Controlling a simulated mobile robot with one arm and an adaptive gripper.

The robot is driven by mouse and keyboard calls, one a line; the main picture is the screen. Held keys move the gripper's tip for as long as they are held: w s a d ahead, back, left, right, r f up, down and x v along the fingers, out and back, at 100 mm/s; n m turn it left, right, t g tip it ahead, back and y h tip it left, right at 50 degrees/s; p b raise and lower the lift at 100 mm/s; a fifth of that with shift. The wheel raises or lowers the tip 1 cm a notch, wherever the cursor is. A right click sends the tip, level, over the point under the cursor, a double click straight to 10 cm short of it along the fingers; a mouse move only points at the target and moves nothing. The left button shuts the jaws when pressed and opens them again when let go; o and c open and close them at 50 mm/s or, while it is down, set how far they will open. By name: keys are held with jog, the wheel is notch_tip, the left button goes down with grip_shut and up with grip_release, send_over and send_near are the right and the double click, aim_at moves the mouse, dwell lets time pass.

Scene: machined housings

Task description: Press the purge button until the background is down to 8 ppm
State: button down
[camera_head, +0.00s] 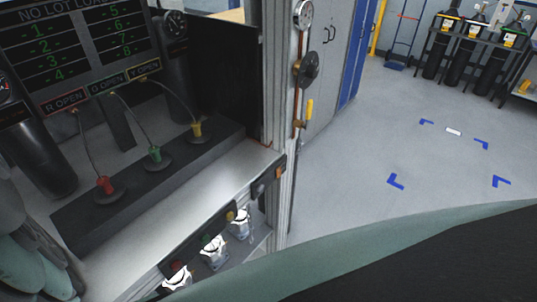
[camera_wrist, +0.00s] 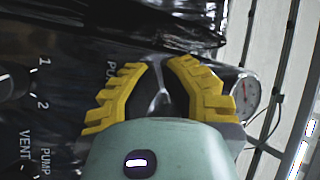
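In the wrist view my gripper (camera_wrist: 158,66) has two yellow toothed fingers, with a gap between their tips. It is over a glossy dark panel (camera_wrist: 75,75) with white lettering: "1", "2", "VENT", "PUMP" and a partly covered word starting "PU". I cannot make out a purge button; the fingers cover part of the panel. Between the fingers is a silvery forked shape (camera_wrist: 160,98) that I cannot identify. In the head view a display (camera_head: 80,45) shows numbers 1 to 8 and "R OPEN", "G OPEN", "Y OPEN". I see no ppm reading. My gripper is not visible there.
A dark block (camera_head: 125,190) holds red (camera_head: 105,186), green (camera_head: 154,154) and yellow (camera_head: 195,130) plugs on cables. Lit jars (camera_head: 215,250) sit below the bench edge. A round gauge (camera_wrist: 245,95) is right of my fingers. The floor (camera_head: 380,140) at right is open.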

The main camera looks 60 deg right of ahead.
jog(key=shift+w+d, duration=0.1)
jog(key=shift+w, duration=0.25)
jog(key=shift+w, duration=0.5)
dwell(0.7)
jog(key=shift+s, duration=0.9)
jog(key=s, duration=0.1)
jog(key=s+p, duration=0.1)
jog(key=s, duration=0.3)
jog(key=shift+a, duration=0.3)
dwell(0.3)
